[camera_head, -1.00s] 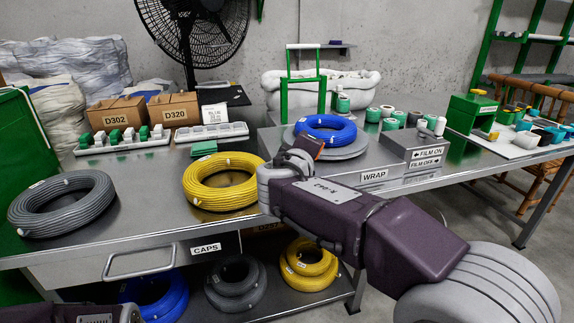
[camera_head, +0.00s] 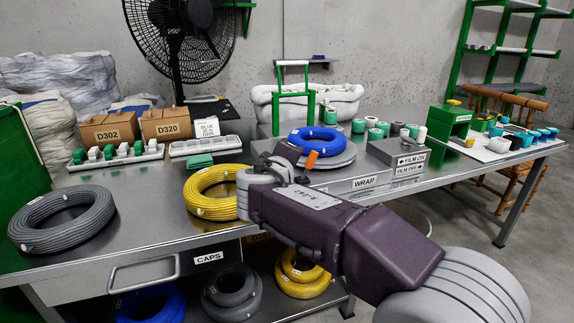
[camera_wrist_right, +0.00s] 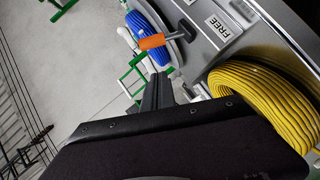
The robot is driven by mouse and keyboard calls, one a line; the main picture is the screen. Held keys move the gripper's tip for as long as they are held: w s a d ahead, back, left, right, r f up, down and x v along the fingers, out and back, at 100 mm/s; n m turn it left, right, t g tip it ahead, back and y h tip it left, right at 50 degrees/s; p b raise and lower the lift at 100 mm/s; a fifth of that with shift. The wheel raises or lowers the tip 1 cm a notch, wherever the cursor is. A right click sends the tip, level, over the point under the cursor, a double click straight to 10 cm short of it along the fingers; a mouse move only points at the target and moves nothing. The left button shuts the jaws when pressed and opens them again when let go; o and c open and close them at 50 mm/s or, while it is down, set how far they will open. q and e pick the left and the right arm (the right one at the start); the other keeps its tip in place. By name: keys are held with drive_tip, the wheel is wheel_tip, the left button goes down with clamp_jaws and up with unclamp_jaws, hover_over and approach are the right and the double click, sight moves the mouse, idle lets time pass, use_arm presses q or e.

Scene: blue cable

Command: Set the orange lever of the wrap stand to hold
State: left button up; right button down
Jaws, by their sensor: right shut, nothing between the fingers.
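The wrap stand (camera_head: 334,184) is a grey metal box marked WRAP, with a blue cable coil (camera_head: 321,136) lying on its round grey plate. Its orange lever (camera_head: 311,160) shows at the front edge of the plate, just right of my right gripper (camera_head: 291,152). In the right wrist view the lever's orange grip (camera_wrist_right: 152,42) sits on a dark stem, beside a FREE label (camera_wrist_right: 217,27). My right gripper (camera_wrist_right: 158,88) is shut and empty, with a small gap between its tips and the lever. A hold label is not visible. My left gripper is out of view.
A yellow coil (camera_head: 212,192) lies close left of my right gripper, and a grey coil (camera_head: 62,218) farther left. A FILM ON/FILM OFF box (camera_head: 398,155) stands right of the plate. Part trays (camera_head: 115,158) and boxes line the table's back left.

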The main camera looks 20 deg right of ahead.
drive_tip(key=p+v, duration=0.1)
drive_tip(key=v, duration=0.7)
drive_tip(key=shift+s+d+p, duration=0.15)
drive_tip(key=shift+d+p, duration=0.1)
drive_tip(key=shift+p, duration=0.1)
